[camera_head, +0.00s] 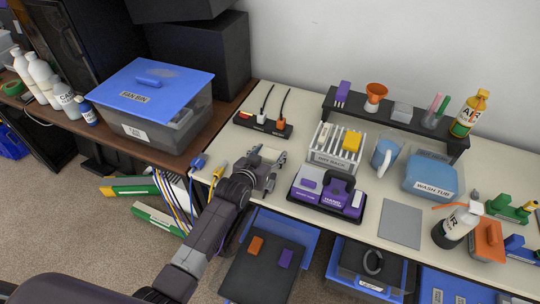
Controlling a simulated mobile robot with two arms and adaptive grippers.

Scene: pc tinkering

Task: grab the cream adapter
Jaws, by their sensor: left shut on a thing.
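My left gripper (268,164) is over the left part of the cream-topped workbench, in front of the power strip. Its fingers are shut on a small pale piece (270,154), which looks like the cream adapter. The piece is partly hidden by the fingers and blends with the pale bench top, so I cannot tell whether it touches the bench. My right gripper is not in view.
A black power strip (263,124) with plugs lies behind the gripper. To the right are a drying rack (337,159), a purple hand station (328,195) and a wash tub (430,178). A blue-lidded bin (150,90) stands left. Blue and yellow cable ends (199,161) lie at the bench's left edge.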

